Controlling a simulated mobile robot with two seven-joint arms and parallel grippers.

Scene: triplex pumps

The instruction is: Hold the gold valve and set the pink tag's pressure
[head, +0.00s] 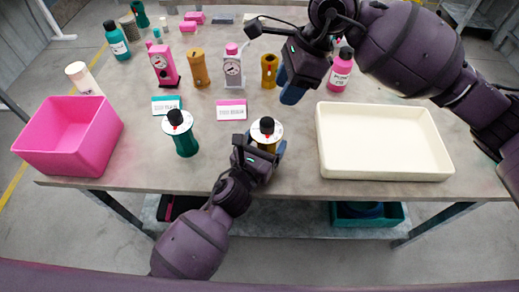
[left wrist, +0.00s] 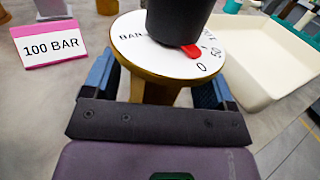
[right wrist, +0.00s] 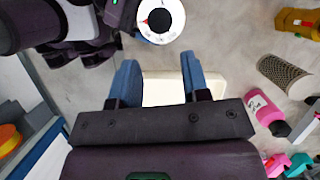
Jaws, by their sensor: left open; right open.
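The gold valve (head: 267,132) stands upright near the table's front edge, with a white dial and black knob on top. In the left wrist view the valve (left wrist: 160,92) is between my left gripper's fingers; the knob's red pointer (left wrist: 190,51) is near the 0 and 50 marks. My left gripper (head: 262,152) is open around its body; contact cannot be told. The pink tag (head: 232,110) stands behind and left of the valve; it reads 100 BAR in the left wrist view (left wrist: 50,46). My right gripper (head: 293,90) is open and empty, raised behind the valve. The knob and dial (right wrist: 160,18) show in the right wrist view.
A teal valve (head: 184,144) and teal tag (head: 167,103) stand to the left. A pink bin (head: 100,138) is at the left edge and a cream tray (head: 385,175) at the right. Pumps, gold parts and bottles stand behind. A pink bottle (head: 339,72) is near my right arm.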

